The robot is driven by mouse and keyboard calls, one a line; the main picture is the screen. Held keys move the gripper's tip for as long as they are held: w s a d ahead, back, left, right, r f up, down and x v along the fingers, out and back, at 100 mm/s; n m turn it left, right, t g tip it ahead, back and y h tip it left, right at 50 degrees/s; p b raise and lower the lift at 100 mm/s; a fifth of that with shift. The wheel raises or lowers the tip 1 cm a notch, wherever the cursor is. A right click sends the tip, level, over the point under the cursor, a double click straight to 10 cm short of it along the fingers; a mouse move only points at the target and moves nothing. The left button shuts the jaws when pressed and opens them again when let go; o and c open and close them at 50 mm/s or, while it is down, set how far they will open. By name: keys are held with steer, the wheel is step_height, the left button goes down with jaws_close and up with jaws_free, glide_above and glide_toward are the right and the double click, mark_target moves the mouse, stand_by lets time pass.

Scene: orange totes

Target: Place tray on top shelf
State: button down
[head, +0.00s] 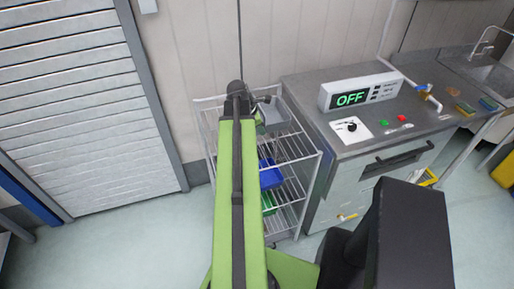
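A wire shelf rack (311,154) stands against the wall, left of the steel counter. A grey tray (274,117) is at the level of its top shelf, right of the end of my green arm. My gripper (262,104) is at the tray's left rear edge, small and partly hidden by my arm. I cannot tell whether its fingers are open or shut on the tray, or whether the tray rests on the wires. A blue tray (271,176) and a green tray (268,203) sit on lower shelves, partly hidden by my arm.
The steel counter (350,143) right of the rack carries a control box (360,92) reading OFF, buttons and a tap. A sink (490,75) is at the far right. A grey roller shutter (85,110) is at left. The floor left of the rack is clear.

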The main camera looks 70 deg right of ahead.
steer(key=shift+w+a+f, duration=0.2)
steer(key=shift+a+f, duration=0.05)
steer(key=shift+a, duration=0.2)
steer(key=shift+w+a+f, duration=0.15)
steer(key=shift+a+f, duration=0.1)
steer(key=shift+a, duration=0.15)
step_height(320, 180, down, 4)
steer(key=b, duration=0.4)
steer(key=shift+f+b, duration=0.25)
steer(key=shift+b, duration=0.1)
steer(key=shift+r, duration=0.3)
steer(key=shift+f, duration=0.2)
steer(key=c, duration=1.6)
jaws_free()
steer(key=shift+c, duration=0.2)
steer(key=shift+r, duration=0.1)
steer(key=p+v, duration=1.1)
steer(key=v, duration=0.1)
steer(key=shift+p, duration=0.3)
steer(key=shift+r, duration=0.1)
